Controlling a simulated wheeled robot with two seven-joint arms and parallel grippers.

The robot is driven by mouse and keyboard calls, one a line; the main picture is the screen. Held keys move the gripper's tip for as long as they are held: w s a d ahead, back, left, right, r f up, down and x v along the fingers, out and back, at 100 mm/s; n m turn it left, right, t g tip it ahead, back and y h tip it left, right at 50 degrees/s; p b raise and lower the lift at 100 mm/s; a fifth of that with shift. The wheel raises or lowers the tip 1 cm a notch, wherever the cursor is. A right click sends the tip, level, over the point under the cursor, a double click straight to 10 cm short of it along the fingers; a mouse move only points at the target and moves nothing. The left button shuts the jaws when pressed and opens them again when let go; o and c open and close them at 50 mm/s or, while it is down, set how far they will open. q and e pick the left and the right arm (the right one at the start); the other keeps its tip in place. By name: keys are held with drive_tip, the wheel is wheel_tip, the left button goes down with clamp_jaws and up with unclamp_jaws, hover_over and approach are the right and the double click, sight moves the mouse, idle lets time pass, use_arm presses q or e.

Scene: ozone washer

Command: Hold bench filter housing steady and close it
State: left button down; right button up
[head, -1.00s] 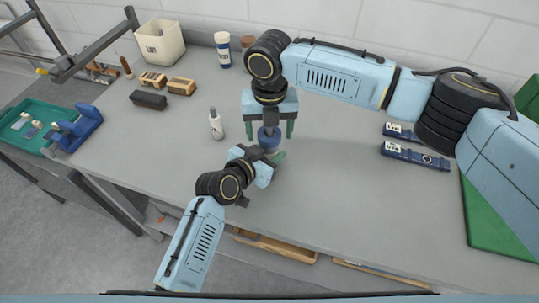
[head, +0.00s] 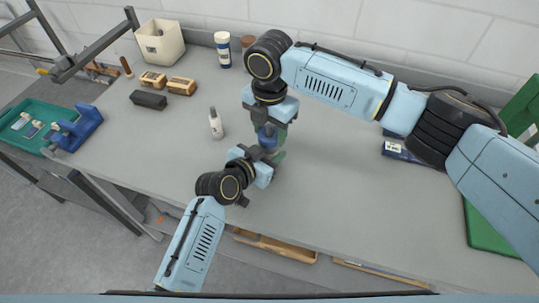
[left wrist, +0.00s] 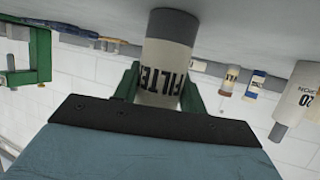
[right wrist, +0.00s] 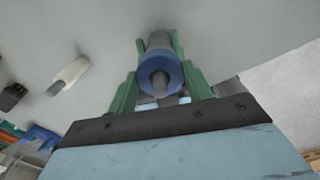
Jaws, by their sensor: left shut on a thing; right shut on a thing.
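The bench filter housing (left wrist: 166,62) is a pale cylinder lettered FILTER with a dark grey end in the left wrist view. My left gripper (left wrist: 158,92) is shut on its body, a green finger on each side. The housing's blue cap (right wrist: 160,74) faces the camera in the right wrist view, with a narrow stub at its centre. My right gripper (right wrist: 160,72) is shut on the cap from above. In the head view, the blue cap (head: 267,139) shows between the grippers, and the body is mostly hidden. Whether the cap is fully seated cannot be told.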

drive_tip(key=m, duration=0.8)
drive_tip(key=o, duration=1.1)
drive_tip(key=shift+r, duration=2.25)
drive_tip(key=shift+c, duration=0.3)
